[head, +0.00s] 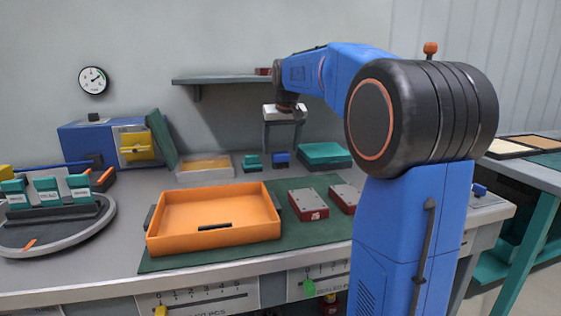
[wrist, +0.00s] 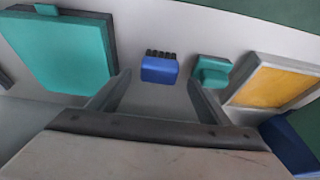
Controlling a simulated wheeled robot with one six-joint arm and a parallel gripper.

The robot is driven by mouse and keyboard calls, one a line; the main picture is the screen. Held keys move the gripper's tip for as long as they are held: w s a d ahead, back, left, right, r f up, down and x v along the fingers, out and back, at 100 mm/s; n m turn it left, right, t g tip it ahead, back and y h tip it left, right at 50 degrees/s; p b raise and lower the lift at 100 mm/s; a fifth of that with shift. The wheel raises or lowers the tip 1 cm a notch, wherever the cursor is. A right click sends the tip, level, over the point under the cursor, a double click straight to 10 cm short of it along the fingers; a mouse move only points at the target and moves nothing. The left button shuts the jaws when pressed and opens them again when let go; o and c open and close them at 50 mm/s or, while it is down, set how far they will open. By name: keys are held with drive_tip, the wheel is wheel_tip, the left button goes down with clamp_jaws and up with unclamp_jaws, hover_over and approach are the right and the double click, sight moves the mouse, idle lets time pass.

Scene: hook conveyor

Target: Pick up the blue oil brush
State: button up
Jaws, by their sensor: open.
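The blue oil brush (wrist: 160,69) is a small blue block with a row of dark bristles, standing on the bench. It also shows in the head view (head: 281,158), towards the back of the bench. My gripper (head: 283,148) is open and empty, pointing down above the brush. In the wrist view my gripper (wrist: 159,82) has its two fingers spread, with the brush between and a little beyond the tips. I see no contact between them. A similar teal block (wrist: 211,71) stands just right of the brush in that view.
A teal box (wrist: 65,50) and a tray with a yellow panel (wrist: 278,80) flank the small blocks. In the head view an orange tray (head: 214,214) and red-and-grey boxes (head: 308,206) lie on the green mat in front. A wall shelf (head: 225,80) is above.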

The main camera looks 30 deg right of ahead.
sight(280, 152)
drive_tip(key=x, duration=0.3)
drive_tip(key=shift+w+d+f, duration=0.1)
drive_tip(key=shift+d+f, duration=0.05)
drive_tip(key=shift+f, duration=0.2)
drive_tip(key=c, duration=1.1)
drive_tip(key=shift+c, duration=0.2)
drive_tip(key=shift+r, duration=0.15)
wheel_tip(280, 152, up, 10)
drive_tip(key=shift+f, duration=0.1)
drive_tip(key=shift+o, duration=1.4)
drive_tip(key=shift+c, duration=0.8)
